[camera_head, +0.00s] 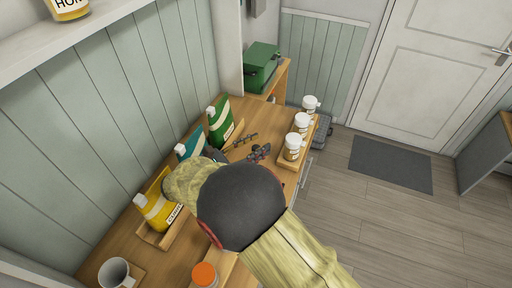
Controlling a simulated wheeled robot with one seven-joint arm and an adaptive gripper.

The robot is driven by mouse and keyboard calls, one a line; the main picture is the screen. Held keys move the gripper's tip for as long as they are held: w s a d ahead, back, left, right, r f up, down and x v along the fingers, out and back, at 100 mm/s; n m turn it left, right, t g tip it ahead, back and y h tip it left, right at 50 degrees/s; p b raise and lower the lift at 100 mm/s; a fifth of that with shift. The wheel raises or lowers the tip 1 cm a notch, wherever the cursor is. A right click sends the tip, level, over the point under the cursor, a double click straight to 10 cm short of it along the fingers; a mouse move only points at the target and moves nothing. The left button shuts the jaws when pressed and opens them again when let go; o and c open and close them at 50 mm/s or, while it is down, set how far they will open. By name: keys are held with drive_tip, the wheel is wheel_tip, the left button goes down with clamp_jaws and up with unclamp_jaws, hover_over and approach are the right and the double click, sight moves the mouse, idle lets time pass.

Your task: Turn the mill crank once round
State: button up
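I cannot make out a mill or its crank in the head view; my arm hides part of the wooden counter (136,226). My gripper (261,142) reaches out past my arm over the far part of the counter. Its two dark fingers stand apart with bare wood showing between them, and I see nothing held. It is to the right of a green bottle (219,122) and to the left of a row of white-lidded jars (302,123).
A teal bottle (189,147) and a yellow bottle (157,206) stand along the wall, beside my arm. A mug (115,273) and an orange-lidded jar (204,276) are near. A green box (262,66) sits beyond the counter. The floor (400,225) at right is clear.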

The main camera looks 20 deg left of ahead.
wheel_tip(320, 180, up, 9)
drive_tip(key=shift+f, duration=0.1)
drive_tip(key=shift+c, duration=0.4)
